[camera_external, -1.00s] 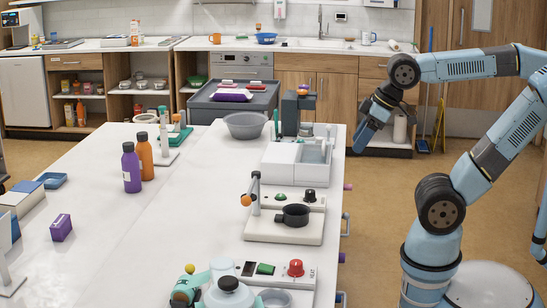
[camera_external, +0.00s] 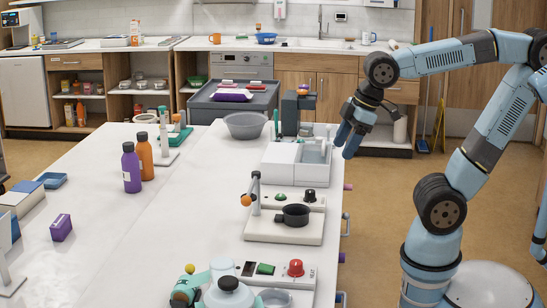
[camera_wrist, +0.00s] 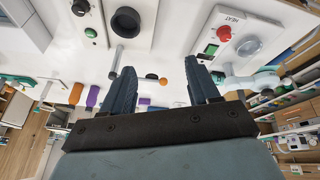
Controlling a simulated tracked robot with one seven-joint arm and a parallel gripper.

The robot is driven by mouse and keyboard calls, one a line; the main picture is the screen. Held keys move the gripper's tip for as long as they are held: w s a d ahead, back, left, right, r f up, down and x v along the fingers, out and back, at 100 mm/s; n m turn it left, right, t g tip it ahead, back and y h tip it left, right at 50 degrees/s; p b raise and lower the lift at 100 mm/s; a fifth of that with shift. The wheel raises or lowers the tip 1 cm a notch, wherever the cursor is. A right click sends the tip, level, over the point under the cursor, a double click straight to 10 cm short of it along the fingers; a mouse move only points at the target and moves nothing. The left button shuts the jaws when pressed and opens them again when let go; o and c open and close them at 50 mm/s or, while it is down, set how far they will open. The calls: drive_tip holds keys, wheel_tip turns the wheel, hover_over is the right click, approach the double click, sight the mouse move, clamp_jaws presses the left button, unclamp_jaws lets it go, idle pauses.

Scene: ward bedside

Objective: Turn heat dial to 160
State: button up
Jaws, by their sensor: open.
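The heat dial is a red knob (camera_external: 295,267) on a white panel unit (camera_external: 308,276) at the near end of the table, beside a green switch (camera_external: 265,269). In the wrist view the red dial (camera_wrist: 224,33) is at the upper right, by the word HEAT. The number it points to is too small to read. My gripper (camera_external: 349,144) hangs by the table's right edge, near the white box unit, well away from the dial. In the wrist view my gripper (camera_wrist: 162,78) has its two fingers wide apart with nothing between them.
A second white unit with a black cup (camera_external: 296,214) stands between my gripper and the heat unit. Purple (camera_external: 131,170) and orange (camera_external: 145,158) bottles stand further left. The middle of the white table is clear.

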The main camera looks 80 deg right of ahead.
drive_tip(key=w+a+f+n+g, duration=0.2)
drive_tip(key=w+a+f+n, duration=0.1)
drive_tip(key=w+a+n, duration=0.5)
drive_tip(key=n+g, duration=0.2)
drive_tip(key=n, duration=0.7)
approach(296, 262)
wheel_tip(296, 262, down, 10)
drive_tip(key=shift+w+r, duration=0.15)
drive_tip(key=shift+r, duration=0.05)
drive_tip(key=c, duration=1)
drive_tip(key=shift+m, duration=0.3)
